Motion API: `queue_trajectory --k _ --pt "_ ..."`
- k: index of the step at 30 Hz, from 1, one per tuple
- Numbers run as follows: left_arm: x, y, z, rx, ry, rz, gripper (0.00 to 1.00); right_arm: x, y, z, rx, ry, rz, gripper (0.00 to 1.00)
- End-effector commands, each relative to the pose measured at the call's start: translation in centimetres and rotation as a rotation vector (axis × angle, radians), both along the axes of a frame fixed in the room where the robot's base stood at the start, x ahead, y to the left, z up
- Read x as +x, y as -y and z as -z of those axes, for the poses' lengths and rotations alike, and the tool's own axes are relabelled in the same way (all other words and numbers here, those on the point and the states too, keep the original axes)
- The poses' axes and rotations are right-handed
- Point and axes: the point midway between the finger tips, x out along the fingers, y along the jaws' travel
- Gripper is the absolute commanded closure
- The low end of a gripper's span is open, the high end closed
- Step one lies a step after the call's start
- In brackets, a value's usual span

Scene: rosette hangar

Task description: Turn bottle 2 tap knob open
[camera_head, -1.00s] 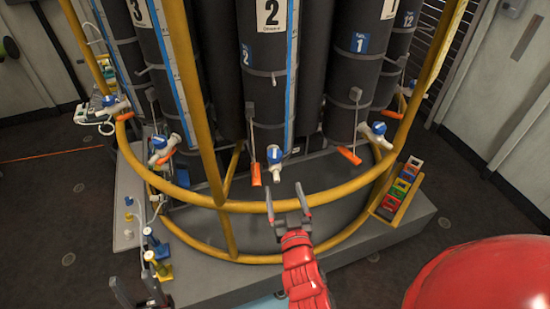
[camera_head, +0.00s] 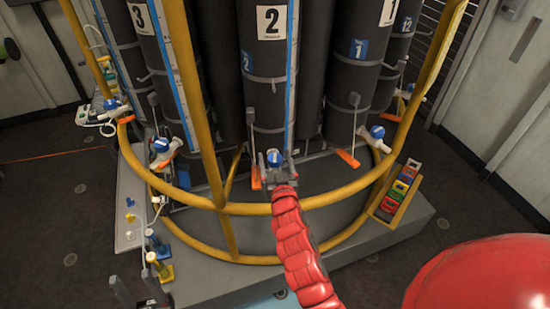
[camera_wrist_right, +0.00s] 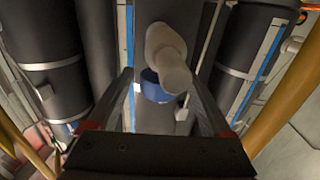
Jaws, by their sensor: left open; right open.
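Bottle 2 (camera_head: 268,75) is a tall dark cylinder in the middle of the rack, labelled with a 2. Its tap has a blue knob (camera_head: 274,157) low on the front; in the right wrist view the blue knob (camera_wrist_right: 154,88) sits beside the pale tap body (camera_wrist_right: 165,50). My right gripper (camera_head: 275,178) is open at this tap, with one finger on each side of the knob; I cannot tell whether they touch it. My left gripper (camera_head: 136,290) is open and empty at the lower left, away from the bottles.
A yellow rail (camera_head: 335,200) curves around the front, below my right arm. Bottle 3 (camera_head: 150,65) and bottle 1 (camera_head: 372,65) flank bottle 2, with their own blue-knobbed taps. A rack of coloured blocks (camera_head: 398,190) hangs at the right. Small valves stand at the lower left.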

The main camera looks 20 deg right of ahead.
Motion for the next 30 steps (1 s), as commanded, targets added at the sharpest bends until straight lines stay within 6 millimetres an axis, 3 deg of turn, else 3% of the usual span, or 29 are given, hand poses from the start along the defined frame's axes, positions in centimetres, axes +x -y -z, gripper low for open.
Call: queue_trajectory --k 5,19,22,30 --pt "0.0 0.0 0.0 0.0 0.0 0.0 0.5 0.0 0.0 0.0 0.0 0.0 0.0 0.16" --pt "0.0 0.0 0.0 0.0 0.0 0.0 0.5 -0.1 0.0 0.0 0.0 0.0 0.0 1.0" --pt "0.0 0.0 -0.4 0.0 0.0 0.0 0.5 0.0 -0.1 -0.2 -0.003 -0.001 -0.008 1.0" --pt "0.0 0.0 -4.0 0.0 0.0 0.0 0.5 0.0 -0.1 -0.3 -0.004 -0.006 -0.118 1.0"
